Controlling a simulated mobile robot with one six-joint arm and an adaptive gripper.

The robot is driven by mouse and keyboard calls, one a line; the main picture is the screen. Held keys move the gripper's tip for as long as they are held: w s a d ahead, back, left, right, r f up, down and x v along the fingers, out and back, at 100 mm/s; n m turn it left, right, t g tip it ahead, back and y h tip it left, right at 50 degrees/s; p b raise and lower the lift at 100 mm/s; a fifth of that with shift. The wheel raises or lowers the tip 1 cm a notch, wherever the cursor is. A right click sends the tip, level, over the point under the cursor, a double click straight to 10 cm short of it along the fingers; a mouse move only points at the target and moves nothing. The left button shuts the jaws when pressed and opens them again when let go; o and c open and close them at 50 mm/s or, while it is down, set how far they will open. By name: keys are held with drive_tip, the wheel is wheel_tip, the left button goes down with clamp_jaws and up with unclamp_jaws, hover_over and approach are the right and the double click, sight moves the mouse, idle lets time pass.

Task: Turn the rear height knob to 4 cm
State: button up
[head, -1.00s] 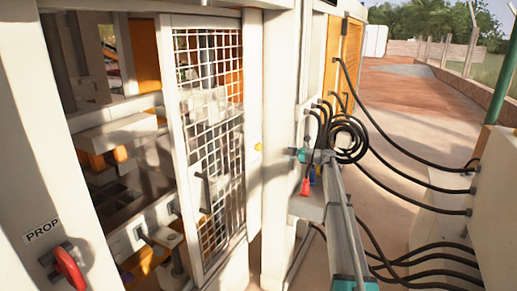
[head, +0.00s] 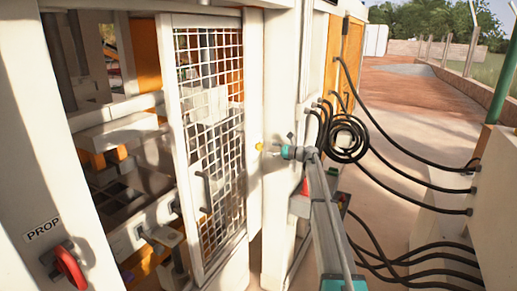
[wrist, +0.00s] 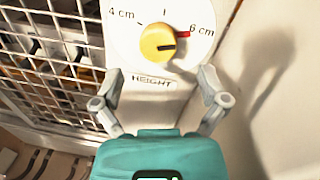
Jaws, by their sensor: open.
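The yellow height knob (wrist: 158,42) sits on a white dial plate (wrist: 122,50) in the wrist view, with "4 cm" at upper left, "6 cm" at right and "HEIGHT" below. A dark mark on the knob's face lies to the right of centre, and a red mark beside it is near "6 cm". My gripper (wrist: 160,76) is open, its fingers spread wide below the knob, with nothing visible between them. In the head view the knob (head: 259,147) is on the white post, and my gripper (head: 275,150) is close to its right; contact cannot be told.
A white mesh guard (head: 208,130) stands left of the knob. A red prop handle (head: 68,264) is at lower left. Black hoses (head: 348,138) coil behind and right of my arm.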

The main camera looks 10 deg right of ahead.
sight(262, 147)
drive_tip(key=shift+x, duration=2.85)
